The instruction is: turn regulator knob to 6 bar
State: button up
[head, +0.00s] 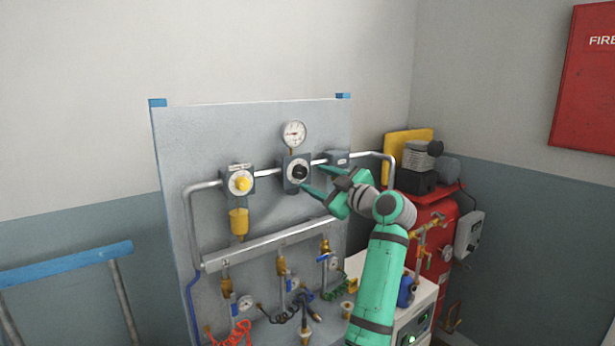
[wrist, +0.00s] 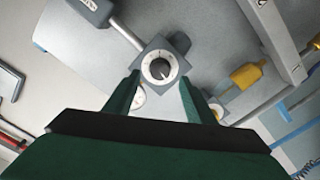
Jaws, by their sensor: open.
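The regulator knob (head: 300,172) is black and sits on a white dial on a grey block, mounted on the upright panel (head: 205,150). In the wrist view the knob (wrist: 160,69) shows on its dial, ahead of and between my two fingers. A round pressure gauge (head: 294,133) stands just above the regulator; its reading is too small to tell. My gripper (head: 312,180) is open in front of the knob, with its fingers either side of it. It also shows in the wrist view (wrist: 160,85), and I cannot tell whether the fingers touch the knob.
A yellow knob (head: 240,184) with a yellow bowl (head: 238,222) is left of the regulator. A pipe (head: 265,174) runs across the panel. Valves and coiled hoses hang below. A red tank (head: 434,240) and a white cabinet (head: 420,305) stand at right.

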aim_at(303, 173)
jog(key=shift+x, duration=2.7)
jog(key=shift+c, duration=0.3)
jog(key=c, duration=1)
jog(key=shift+d, duration=0.15)
